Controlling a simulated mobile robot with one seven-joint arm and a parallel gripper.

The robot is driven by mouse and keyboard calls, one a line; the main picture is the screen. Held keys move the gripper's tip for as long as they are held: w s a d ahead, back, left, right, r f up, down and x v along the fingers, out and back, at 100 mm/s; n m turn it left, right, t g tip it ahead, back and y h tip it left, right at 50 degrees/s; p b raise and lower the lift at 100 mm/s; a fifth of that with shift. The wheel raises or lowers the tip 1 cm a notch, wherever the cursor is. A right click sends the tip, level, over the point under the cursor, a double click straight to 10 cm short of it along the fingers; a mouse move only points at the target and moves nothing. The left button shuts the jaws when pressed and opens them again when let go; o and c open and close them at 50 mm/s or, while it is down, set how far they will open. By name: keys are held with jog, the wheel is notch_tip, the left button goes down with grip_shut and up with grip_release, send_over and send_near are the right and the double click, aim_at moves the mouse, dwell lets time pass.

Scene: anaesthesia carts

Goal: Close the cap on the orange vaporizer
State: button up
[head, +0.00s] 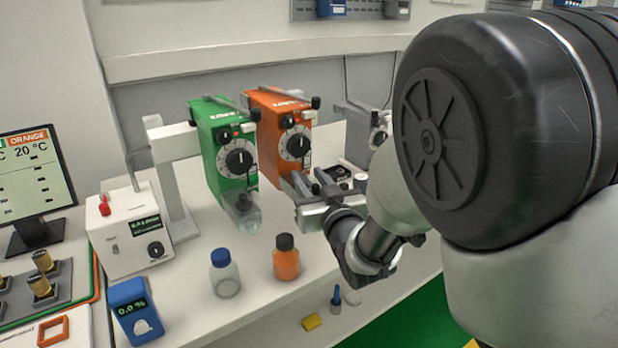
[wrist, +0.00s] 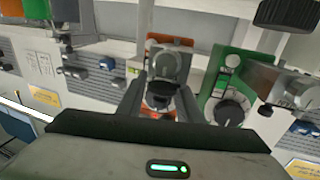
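The orange vaporizer (head: 264,115) stands right of the green vaporizer (head: 213,140) on the bench. Its dial (head: 297,146) faces me; my gripper hides its lower front, including the filler cap area, in the head view. My gripper (head: 308,187) is in front of that lower part. In the wrist view the fingers (wrist: 160,90) stand apart, with a grey round part (wrist: 168,64) and a dark part (wrist: 160,96) of the filler between or just beyond them. I cannot tell whether the fingers touch it, or how the cap sits. An orange patch (wrist: 170,41) of the vaporizer shows behind.
An orange bottle (head: 286,263) and a blue-capped clear bottle (head: 225,278) stand in front of the vaporizers. A grey vaporizer (head: 357,135) is on the right, partly behind my arm. A white box (head: 120,245) and a blue meter (head: 136,312) are at left.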

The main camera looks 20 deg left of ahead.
grip_shut()
